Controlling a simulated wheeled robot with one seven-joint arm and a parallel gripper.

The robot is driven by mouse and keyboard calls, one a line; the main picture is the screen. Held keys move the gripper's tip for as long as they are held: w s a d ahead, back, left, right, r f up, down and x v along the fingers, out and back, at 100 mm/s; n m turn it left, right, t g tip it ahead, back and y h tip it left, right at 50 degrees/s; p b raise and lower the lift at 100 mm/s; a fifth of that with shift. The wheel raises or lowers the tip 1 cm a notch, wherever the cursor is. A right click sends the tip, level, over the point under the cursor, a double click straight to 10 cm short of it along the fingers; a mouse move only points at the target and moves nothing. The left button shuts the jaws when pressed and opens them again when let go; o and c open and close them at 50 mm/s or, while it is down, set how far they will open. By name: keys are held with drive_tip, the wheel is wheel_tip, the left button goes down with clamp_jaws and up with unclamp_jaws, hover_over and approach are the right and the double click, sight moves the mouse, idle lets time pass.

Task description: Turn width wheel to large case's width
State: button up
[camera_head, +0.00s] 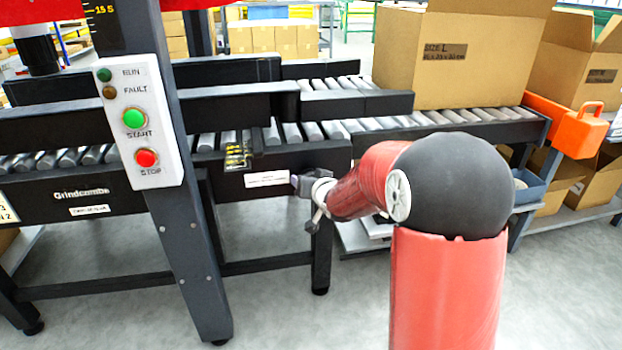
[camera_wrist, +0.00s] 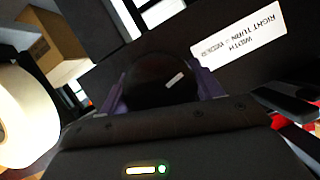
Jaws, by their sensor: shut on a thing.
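The width wheel (camera_wrist: 160,82) is a dark round knob with a small pale mark on its face. It sits between the two purple fingers of my gripper (camera_wrist: 161,90), which is shut on it. In the head view my gripper (camera_head: 306,187) is at the machine's front rail, just right of a white label (camera_head: 268,179), and hides the wheel. In the wrist view the label (camera_wrist: 240,35) reads "WIDTH RIGHT TURN = WIDER". A yellow-marked scale (camera_head: 237,152) is on the rail; its reading is too small to tell. The large case (camera_head: 480,60), marked "SIZE: L", stands on the roller conveyor.
The control panel (camera_head: 140,122) with start and stop buttons is on a dark post left of my gripper. An orange box-like part (camera_head: 567,123) is at the conveyor's right end. Another open carton (camera_head: 575,60) stands behind it.

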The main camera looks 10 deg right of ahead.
idle(0.5)
drive_tip(key=o, duration=1)
drive_tip(key=shift+p+v, duration=0.85)
drive_tip(key=shift+v, duration=3)
drive_tip(key=shift+d, duration=0.1)
